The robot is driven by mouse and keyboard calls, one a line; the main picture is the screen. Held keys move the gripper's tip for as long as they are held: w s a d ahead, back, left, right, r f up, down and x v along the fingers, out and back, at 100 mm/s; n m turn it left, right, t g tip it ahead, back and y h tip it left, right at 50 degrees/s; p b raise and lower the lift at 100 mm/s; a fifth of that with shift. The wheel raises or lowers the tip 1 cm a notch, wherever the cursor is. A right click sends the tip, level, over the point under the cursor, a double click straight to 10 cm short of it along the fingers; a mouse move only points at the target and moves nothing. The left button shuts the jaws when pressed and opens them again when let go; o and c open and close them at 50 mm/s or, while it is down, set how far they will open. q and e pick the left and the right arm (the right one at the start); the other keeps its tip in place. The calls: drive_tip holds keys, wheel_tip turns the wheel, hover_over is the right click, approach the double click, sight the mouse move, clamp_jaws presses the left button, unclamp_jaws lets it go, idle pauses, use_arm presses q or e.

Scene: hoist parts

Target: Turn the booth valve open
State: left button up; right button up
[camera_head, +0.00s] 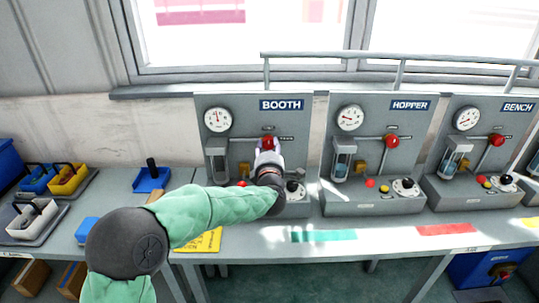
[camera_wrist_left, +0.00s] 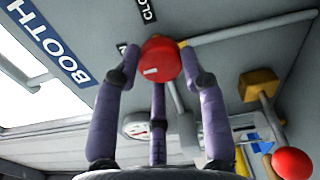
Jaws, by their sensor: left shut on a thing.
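The booth panel (camera_head: 218,110) stands left of the other two labelled panels, with a white dial gauge (camera_head: 217,119) and a yellow block (camera_head: 244,168). My left gripper (camera_head: 267,150) reaches to the panel's right half, under the BOOTH sign (camera_head: 282,105). It is shut on the red valve knob (camera_head: 267,142). In the left wrist view the red knob (camera_wrist_left: 160,58) sits between the purple fingers of the gripper (camera_wrist_left: 158,75). A label beginning "CLO" (camera_wrist_left: 147,10) shows beyond it. My arm and gripper hide much of the lever. My right gripper is not in view.
The hopper panel (camera_head: 340,105) and bench panel (camera_head: 465,103) stand to the right, each with its own red-knobbed lever. Blue and yellow trays (camera_head: 68,180) lie at the left. A rail (camera_head: 400,75) runs above the panels. The front bench strip has coloured labels.

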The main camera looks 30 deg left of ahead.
use_arm(q)
drive_tip(key=shift+s+a+r+n, duration=0.1)
drive_tip(key=shift+a+r+n, duration=0.05)
drive_tip(key=shift+a+n, duration=0.15)
drive_tip(key=o, duration=1.1)
drive_tip(key=shift+a, duration=0.15)
drive_tip(key=shift+o, duration=0.2)
drive_tip(key=shift+d, duration=0.25)
drive_tip(key=shift+s+d, duration=0.3)
drive_tip(key=shift+s, duration=0.1)
drive_tip(key=v, duration=1.1)
drive_tip(key=shift+f, duration=0.25)
